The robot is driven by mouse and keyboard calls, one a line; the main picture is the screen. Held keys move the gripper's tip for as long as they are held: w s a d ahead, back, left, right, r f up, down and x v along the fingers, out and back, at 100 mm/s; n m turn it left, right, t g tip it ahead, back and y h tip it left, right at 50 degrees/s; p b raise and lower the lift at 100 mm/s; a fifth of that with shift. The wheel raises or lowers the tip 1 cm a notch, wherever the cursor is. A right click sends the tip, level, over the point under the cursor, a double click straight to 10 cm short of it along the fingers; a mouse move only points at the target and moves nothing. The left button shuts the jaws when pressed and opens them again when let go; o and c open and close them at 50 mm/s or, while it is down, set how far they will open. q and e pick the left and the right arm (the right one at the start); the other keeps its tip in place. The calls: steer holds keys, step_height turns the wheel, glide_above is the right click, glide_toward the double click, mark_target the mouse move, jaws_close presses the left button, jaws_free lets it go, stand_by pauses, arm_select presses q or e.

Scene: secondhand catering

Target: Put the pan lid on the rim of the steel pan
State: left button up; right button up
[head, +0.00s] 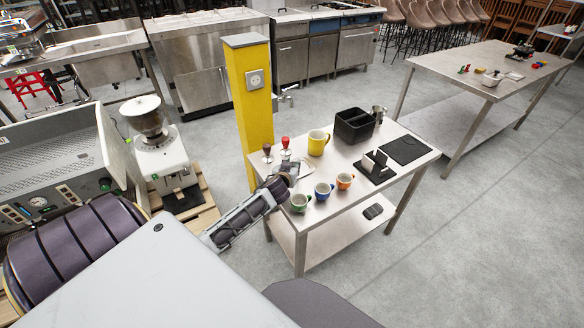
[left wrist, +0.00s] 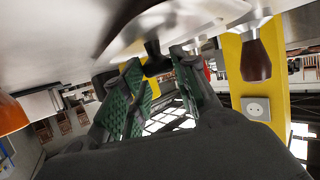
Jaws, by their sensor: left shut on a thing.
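My left gripper (head: 286,176) reaches over the left end of the near steel table. In the left wrist view its green-padded fingers (left wrist: 138,95) close around a dark knob (left wrist: 156,62). Beside the knob is a pale, shiny disc (left wrist: 165,25), which looks like the pan lid; part of its curved edge shows. In the head view the disc (head: 308,166) is partly hidden by the gripper. Whether it touches the table is unclear. I cannot make out the steel pan with certainty; a small pale vessel (head: 493,78) stands on the far table. My right gripper is not in view.
A dark-handled tamper (head: 267,151) and a red-handled one (head: 285,143) stand close behind the gripper. Green (head: 299,203), blue (head: 323,190) and orange (head: 345,181) mugs stand in front. A yellow mug (head: 318,142), black bin (head: 354,126) and yellow post (head: 250,110) are near.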

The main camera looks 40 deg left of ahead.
arm_select(q)
steer(key=shift+f, duration=0.2)
steer(key=o, duration=1)
steer(key=shift+o, duration=0.5)
steer(key=shift+r, duration=0.2)
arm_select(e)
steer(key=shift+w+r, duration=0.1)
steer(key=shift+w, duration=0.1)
